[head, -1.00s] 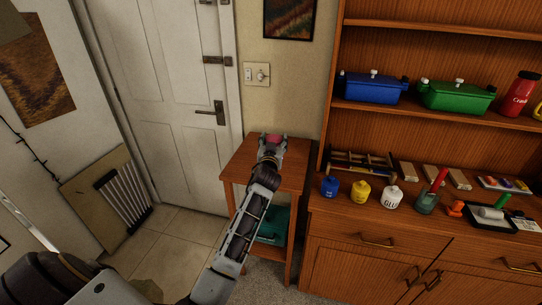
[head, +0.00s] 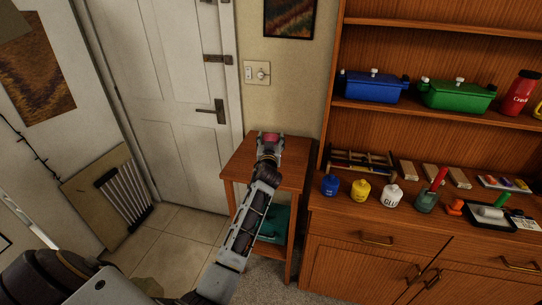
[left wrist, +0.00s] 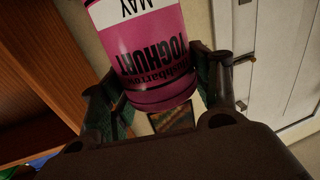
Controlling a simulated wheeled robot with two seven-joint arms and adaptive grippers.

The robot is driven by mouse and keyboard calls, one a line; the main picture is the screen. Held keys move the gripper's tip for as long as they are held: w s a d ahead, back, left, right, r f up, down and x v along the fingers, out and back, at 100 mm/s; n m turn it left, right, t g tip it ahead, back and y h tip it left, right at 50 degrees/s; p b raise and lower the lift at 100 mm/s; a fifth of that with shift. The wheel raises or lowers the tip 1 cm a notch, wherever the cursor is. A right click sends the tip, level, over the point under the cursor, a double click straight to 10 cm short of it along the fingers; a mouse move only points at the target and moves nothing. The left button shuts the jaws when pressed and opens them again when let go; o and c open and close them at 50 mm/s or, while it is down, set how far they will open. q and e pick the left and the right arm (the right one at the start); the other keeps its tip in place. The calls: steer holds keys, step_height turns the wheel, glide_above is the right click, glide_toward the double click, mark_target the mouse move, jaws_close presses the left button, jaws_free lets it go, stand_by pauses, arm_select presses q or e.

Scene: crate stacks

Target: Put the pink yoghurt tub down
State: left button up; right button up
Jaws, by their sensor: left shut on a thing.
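The pink yoghurt tub (left wrist: 145,50) is between the two dark fingers of my left gripper (left wrist: 150,82) in the left wrist view. Its label shows black lettering and a white band. In the head view, the tub (head: 270,137) is a small pink patch just beyond my left gripper (head: 268,148), mostly hidden by it. The gripper is shut on the tub over the small wooden side table (head: 243,160). I cannot tell whether the tub touches the tabletop. My right gripper is not in view.
A teal thing (head: 275,225) lies on the table's lower shelf. The visible tabletop looks bare. A door (head: 165,100) is at left.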

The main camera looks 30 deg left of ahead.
arm_select(q)
step_height(320, 180, down, 2)
steer(key=shift+f, duration=0.6)
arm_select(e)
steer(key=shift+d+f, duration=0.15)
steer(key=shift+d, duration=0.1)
arm_select(q)
steer(key=shift+f+b, duration=0.4)
steer(key=shift+f, duration=1.45)
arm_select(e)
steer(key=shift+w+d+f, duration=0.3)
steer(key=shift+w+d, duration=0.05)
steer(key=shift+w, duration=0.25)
arm_select(q)
steer(key=shift+f, duration=0.1)
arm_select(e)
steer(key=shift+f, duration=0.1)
